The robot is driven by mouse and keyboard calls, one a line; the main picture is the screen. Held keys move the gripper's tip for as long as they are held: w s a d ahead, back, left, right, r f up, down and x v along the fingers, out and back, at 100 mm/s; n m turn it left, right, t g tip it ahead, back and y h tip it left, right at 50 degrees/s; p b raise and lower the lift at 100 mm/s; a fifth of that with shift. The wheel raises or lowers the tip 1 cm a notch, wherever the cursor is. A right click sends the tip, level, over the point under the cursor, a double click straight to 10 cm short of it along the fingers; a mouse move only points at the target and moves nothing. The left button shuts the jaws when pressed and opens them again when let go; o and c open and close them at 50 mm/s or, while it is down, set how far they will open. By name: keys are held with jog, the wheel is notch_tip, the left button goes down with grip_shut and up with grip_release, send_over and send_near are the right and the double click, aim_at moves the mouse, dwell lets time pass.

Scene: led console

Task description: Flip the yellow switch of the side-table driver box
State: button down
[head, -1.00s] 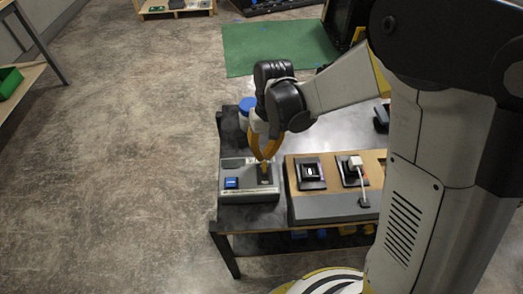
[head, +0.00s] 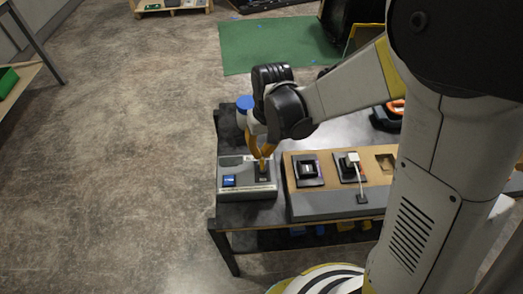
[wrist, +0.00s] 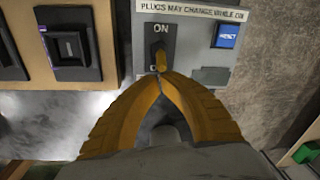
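The grey driver box (head: 235,163) sits at the left end of the side table, with a blue button on it. In the wrist view its yellow switch (wrist: 160,52) stands on a black plate marked ON, and the lower marking is mostly hidden by my fingers. My gripper (head: 263,164) is over the box, pointing down. Its yellow-orange fingers (wrist: 163,76) are together at the tips, just below the switch in the wrist view. I cannot tell whether they touch the switch. Nothing shows held between them.
A wooden-topped panel (head: 327,187) with black sockets and a white plug (head: 352,158) stands right of the box. A blue-lidded jar (head: 244,103) is behind the box. The dark table's (head: 228,216) front edge is near the box; open floor lies to the left.

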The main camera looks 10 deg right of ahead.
aim_at(262, 159)
jog(key=shift+s+r+t, duration=0.25)
jog(key=shift+t, duration=0.55)
jog(key=shift+s+r+t, duration=0.15)
jog(key=shift+s+t, duration=0.15)
jog(key=shift+t, duration=0.4)
jog(key=shift+s+r+t, duration=0.15)
jog(key=shift+s+t, duration=0.15)
jog(key=shift+t, duration=0.4)
jog(key=shift+s+r, duration=0.2)
jog(key=shift+s, duration=0.1)
jog(key=shift+r, duration=0.15)
jog(key=shift+r+p, duration=0.65)
jog(key=shift+w, duration=0.1)
